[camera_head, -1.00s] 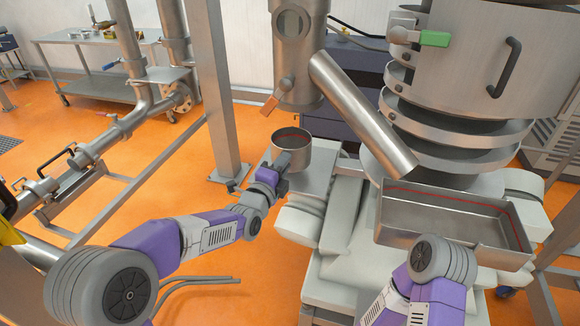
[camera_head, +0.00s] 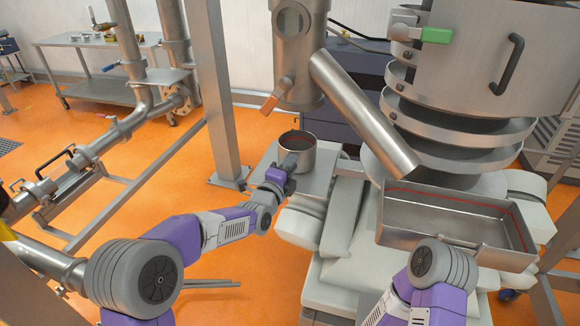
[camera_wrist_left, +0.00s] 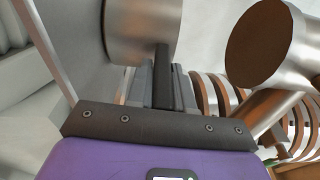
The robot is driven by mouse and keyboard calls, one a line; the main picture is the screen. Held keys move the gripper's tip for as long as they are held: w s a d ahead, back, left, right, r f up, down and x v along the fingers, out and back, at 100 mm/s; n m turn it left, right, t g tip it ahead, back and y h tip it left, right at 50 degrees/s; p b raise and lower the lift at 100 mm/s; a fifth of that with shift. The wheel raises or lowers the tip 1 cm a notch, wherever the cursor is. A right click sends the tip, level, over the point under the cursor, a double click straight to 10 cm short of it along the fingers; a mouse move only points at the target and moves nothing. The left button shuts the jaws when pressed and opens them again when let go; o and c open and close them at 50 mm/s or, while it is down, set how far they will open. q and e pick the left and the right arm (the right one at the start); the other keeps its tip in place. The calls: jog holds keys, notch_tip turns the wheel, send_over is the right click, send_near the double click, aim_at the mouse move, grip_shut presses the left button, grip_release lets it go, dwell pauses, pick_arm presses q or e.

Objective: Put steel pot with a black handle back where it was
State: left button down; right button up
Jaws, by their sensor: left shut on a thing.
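The steel pot (camera_head: 297,153) is a small open cylinder with a red line inside its rim. In the head view it is upright, on or just above a flat metal ledge (camera_head: 318,184) beneath the vertical pipe; I cannot tell whether it touches. My left gripper (camera_head: 287,165) is at its near side, shut on the black handle. In the left wrist view the fingers (camera_wrist_left: 162,88) close around the dark handle (camera_wrist_left: 162,70), and the pot's steel wall (camera_wrist_left: 142,28) is just beyond.
The vertical pipe (camera_head: 299,60) with an orange-handled valve (camera_head: 274,100) hangs above the pot. A slanted steel chute (camera_head: 362,112) is to its right. A rectangular steel tray (camera_head: 452,235) is further right. A steel post (camera_head: 222,90) stands to the left.

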pick_arm(q)
jog(key=shift+f, duration=0.1)
jog(key=c, duration=1)
grip_release()
jog(key=shift+c, duration=0.2)
jog(key=shift+o, duration=0.2)
